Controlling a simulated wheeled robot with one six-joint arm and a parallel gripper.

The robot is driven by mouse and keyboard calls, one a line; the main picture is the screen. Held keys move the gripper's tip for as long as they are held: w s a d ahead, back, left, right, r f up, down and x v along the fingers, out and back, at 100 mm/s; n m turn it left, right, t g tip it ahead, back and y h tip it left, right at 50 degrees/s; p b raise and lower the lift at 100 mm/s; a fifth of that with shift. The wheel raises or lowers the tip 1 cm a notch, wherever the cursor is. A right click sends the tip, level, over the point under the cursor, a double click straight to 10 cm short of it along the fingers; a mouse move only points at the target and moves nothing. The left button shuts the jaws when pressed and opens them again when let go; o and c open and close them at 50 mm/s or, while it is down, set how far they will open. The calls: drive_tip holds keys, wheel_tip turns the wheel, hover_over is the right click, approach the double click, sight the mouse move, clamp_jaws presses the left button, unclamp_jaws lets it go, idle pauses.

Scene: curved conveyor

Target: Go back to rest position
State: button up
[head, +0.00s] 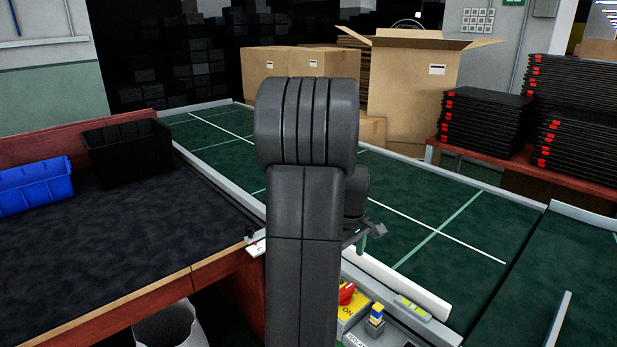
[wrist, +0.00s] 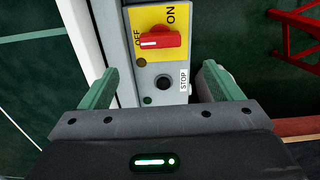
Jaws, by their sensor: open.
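My gripper (wrist: 159,68) is open and empty, with its two green fingers spread apart in the wrist view. Between and beyond the fingers is a control panel (wrist: 178,105) with a red rotary switch (wrist: 162,38) on a yellow plate. The switch's white mark is on the side of the OFF label. In the head view my arm fills the middle and hides most of my gripper; a grey part of it (head: 372,230) shows to the right of the arm. The red switch (head: 346,293) shows partly behind the arm, below that part.
A green conveyor (head: 420,215) runs behind and to the right. At the left, a dark-topped table (head: 110,230) holds a blue bin (head: 36,187) and a black bin (head: 127,152). Cardboard boxes (head: 412,85) and stacked black trays (head: 485,120) stand at the back.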

wheel_tip(320, 180, down, 12)
drive_tip(key=shift+r, duration=0.1)
drive_tip(key=shift+r+b, duration=0.15)
drive_tip(key=shift+b, duration=0.15)
idle(0.3)
